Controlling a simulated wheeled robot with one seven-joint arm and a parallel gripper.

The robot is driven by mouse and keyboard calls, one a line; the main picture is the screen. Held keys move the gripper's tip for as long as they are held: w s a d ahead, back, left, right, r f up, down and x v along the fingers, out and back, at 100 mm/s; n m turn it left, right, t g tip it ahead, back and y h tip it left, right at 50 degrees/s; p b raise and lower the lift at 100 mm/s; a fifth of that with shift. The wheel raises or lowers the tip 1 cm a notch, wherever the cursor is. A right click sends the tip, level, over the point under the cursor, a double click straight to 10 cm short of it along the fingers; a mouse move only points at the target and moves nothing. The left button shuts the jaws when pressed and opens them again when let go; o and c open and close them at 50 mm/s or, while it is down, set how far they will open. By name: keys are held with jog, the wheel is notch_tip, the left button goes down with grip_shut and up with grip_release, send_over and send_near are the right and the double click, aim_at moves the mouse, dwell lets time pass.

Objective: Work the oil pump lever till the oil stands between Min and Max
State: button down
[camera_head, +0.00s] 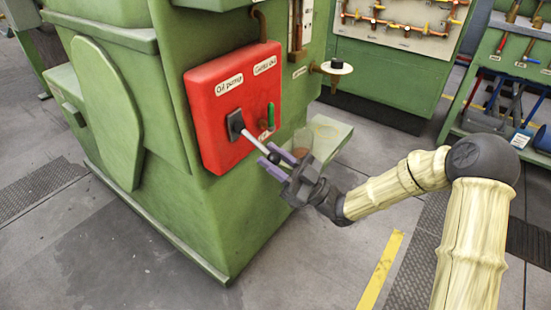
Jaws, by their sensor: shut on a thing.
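The red oil pump box (215,130) is mounted on the green machine, with labels reading "Oil pump" and, less clearly, what looks like "Gearbox". A white lever (253,141) sticks out of a dark slot plate (235,124) on the box, pointing right and slightly down towards a dark end. My gripper (274,158), with purple-grey fingers, is shut on the lever's outer end. A narrow green upright gauge (270,114) sits right of the lever; its oil level and Min and Max marks are too small to read.
A tool rack (510,70) stands at the right. The grey floor (300,260) in front is clear, with a yellow line.

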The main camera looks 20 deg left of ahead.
jog(key=shift+f, duration=0.15)
jog(key=c, duration=1.1)
grip_release()
jog(key=shift+c, duration=0.2)
jog(key=v, duration=1.7)
jog(key=shift+d+p, duration=0.15)
jog(key=shift+p, duration=0.2)
